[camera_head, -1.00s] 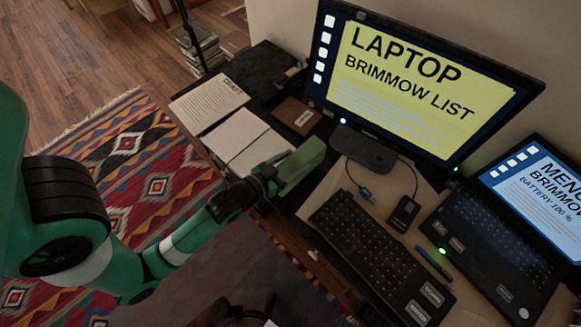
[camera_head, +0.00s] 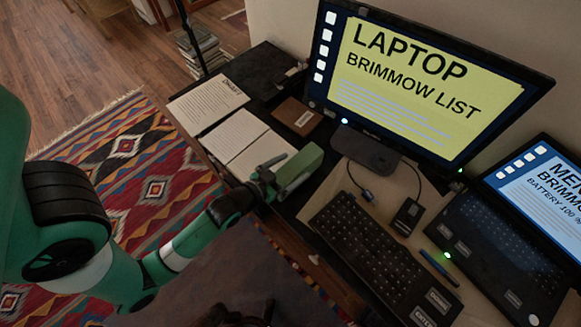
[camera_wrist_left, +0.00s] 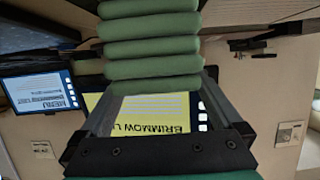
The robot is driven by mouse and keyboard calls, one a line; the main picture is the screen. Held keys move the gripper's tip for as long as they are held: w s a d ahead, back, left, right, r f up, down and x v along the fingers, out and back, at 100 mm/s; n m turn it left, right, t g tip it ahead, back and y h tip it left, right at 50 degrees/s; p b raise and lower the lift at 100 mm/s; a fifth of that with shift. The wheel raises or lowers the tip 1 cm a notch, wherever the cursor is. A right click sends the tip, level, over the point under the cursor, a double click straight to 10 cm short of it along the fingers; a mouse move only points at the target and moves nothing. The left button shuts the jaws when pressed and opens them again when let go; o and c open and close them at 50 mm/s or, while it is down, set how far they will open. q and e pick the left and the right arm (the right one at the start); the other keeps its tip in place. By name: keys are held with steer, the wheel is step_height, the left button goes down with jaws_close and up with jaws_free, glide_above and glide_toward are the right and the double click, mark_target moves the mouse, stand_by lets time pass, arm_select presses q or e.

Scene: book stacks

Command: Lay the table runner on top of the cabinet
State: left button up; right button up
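The table runner (camera_head: 300,166) appears as a green folded bundle at my left gripper (camera_head: 279,175), above the desk edge. In the left wrist view the runner (camera_wrist_left: 152,45) shows as several stacked green folds between the two fingers of the left gripper (camera_wrist_left: 160,100), which look closed against its sides. The bundle is held up, apart from the desk items behind it. My right gripper is not seen. No piece of furniture can be clearly picked out as the cabinet.
The desk carries a monitor (camera_head: 425,80), a keyboard (camera_head: 372,255), a laptop (camera_head: 500,245) and a mouse (camera_head: 407,216). Open papers (camera_head: 235,138) lie left of the monitor. A book stack (camera_head: 198,50) stands on the floor behind a patterned rug (camera_head: 140,165).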

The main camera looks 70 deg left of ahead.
arm_select(q)
steer(key=shift+r, duration=0.15)
steer(key=shift+s+d+r, duration=0.1)
steer(key=shift+s+d, duration=0.05)
steer(key=shift+s, duration=0.1)
steer(key=p+v, duration=0.1)
steer(key=v, duration=1)
steer(key=shift+s+p, duration=0.15)
steer(key=shift+p, duration=0.2)
